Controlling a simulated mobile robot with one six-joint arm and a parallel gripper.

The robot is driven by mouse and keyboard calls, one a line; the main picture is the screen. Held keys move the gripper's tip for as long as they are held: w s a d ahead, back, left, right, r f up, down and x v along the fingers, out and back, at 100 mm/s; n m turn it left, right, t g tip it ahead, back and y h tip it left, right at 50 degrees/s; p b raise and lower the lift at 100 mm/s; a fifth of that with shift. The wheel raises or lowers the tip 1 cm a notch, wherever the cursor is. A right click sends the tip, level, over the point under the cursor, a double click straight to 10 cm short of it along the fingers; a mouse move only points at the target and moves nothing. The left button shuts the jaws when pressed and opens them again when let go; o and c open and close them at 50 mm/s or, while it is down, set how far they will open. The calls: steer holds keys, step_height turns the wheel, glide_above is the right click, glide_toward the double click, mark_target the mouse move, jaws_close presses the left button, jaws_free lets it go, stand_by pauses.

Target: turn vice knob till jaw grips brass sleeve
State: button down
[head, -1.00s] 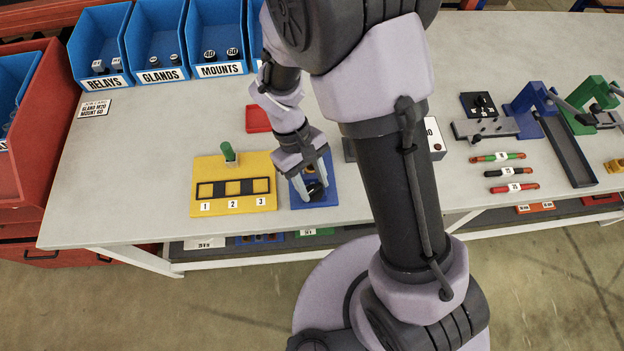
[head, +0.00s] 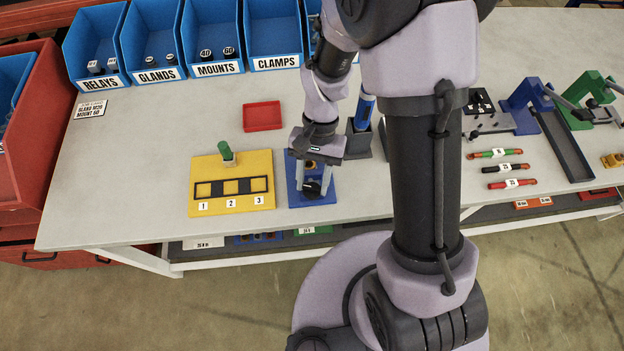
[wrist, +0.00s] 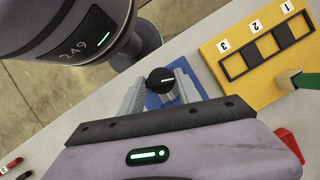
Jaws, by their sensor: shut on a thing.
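The small vice stands on a blue base (head: 302,200) near the front edge of the bench, right of a yellow board. Its black knob (head: 312,189) also shows in the wrist view (wrist: 160,79), with a white pointer line. My gripper (head: 313,182) comes down over the vice, its fingers on either side of the knob and shut on it. In the wrist view the two grey fingers (wrist: 161,84) flank the knob. A small brass-coloured part, probably the sleeve (head: 311,164), shows between the fingers behind the knob. The gap between jaw and sleeve cannot be made out.
The yellow board (head: 232,205) with numbered slots and a green peg (head: 226,151) is close on the left. A red tray (head: 262,116) lies behind. A grey holder with a blue tool (head: 364,110) stands close at the right. Blue bins line the back.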

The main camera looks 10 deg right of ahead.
steer(key=m+t+y+b, duration=0.1)
steer(key=m, duration=0.3)
steer(key=shift+d, duration=0.15)
steer(key=shift+s+m+t+y+b, duration=0.1)
steer(key=shift+m+t+y+b, duration=0.25)
steer(key=shift+m, duration=0.7)
steer(key=shift+s+m+t+y+b, duration=0.1)
steer(key=shift+m+t+y+b, duration=0.25)
steer(key=shift+m, duration=0.7)
steer(key=c, duration=0.8)
jaws_free()
steer(key=shift+c, duration=0.2)
steer(key=p+v, duration=0.7)
steer(key=v, duration=1)
steer(key=shift+r, duration=0.2)
